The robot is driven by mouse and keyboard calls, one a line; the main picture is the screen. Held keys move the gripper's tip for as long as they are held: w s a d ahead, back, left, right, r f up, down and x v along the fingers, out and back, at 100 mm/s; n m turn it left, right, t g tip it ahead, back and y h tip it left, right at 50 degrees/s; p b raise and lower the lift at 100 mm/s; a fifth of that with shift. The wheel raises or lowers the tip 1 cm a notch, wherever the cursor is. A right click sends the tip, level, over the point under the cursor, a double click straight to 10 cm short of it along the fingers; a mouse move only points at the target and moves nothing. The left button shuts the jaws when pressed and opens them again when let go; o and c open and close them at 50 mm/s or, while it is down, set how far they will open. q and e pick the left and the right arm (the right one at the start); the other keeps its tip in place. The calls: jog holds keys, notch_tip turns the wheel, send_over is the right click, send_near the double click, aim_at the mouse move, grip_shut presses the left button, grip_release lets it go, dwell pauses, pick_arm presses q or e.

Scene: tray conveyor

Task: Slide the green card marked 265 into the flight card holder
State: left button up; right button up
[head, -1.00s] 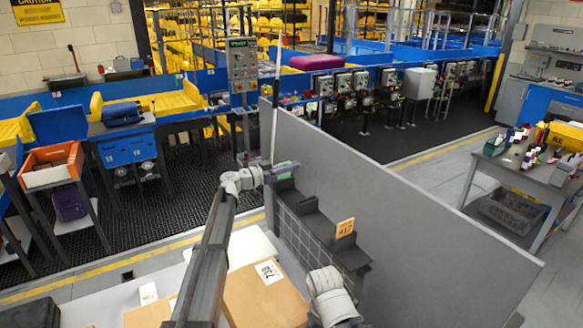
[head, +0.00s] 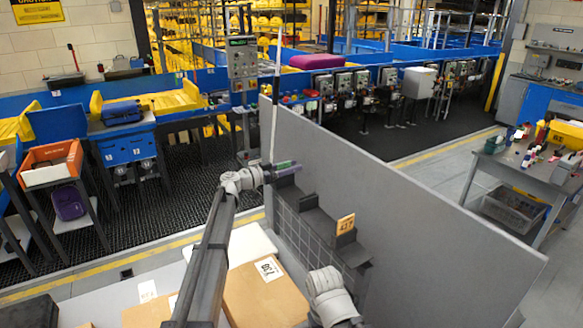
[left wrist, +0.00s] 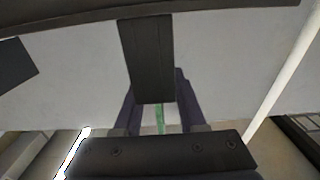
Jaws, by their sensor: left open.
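The flight card holder (head: 318,226) is a dark stepped rack on the grey partition. An orange card marked 417 (head: 345,224) stands in its nearer part. My left gripper (head: 285,168) is at the rack's far upper end, its fingers by the partition. A small green edge, likely the green card (head: 287,164), shows at the fingers; its number cannot be read. In the left wrist view a thin green strip (left wrist: 160,121) shows between the open dark fingers, beside a black block (left wrist: 148,60), apparently part of the holder. How deep the card sits is hidden. My right gripper is out of view.
The tall grey partition (head: 400,195) runs behind the holder. A thin white pole (head: 275,105) rises beside my left gripper. Cardboard boxes (head: 265,295) lie below the arm. A cluttered workbench (head: 530,160) stands at the right.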

pick_arm(q)
jog(key=v, duration=0.7)
jog(key=shift+s+a, duration=0.25)
jog(key=shift+a, duration=0.1)
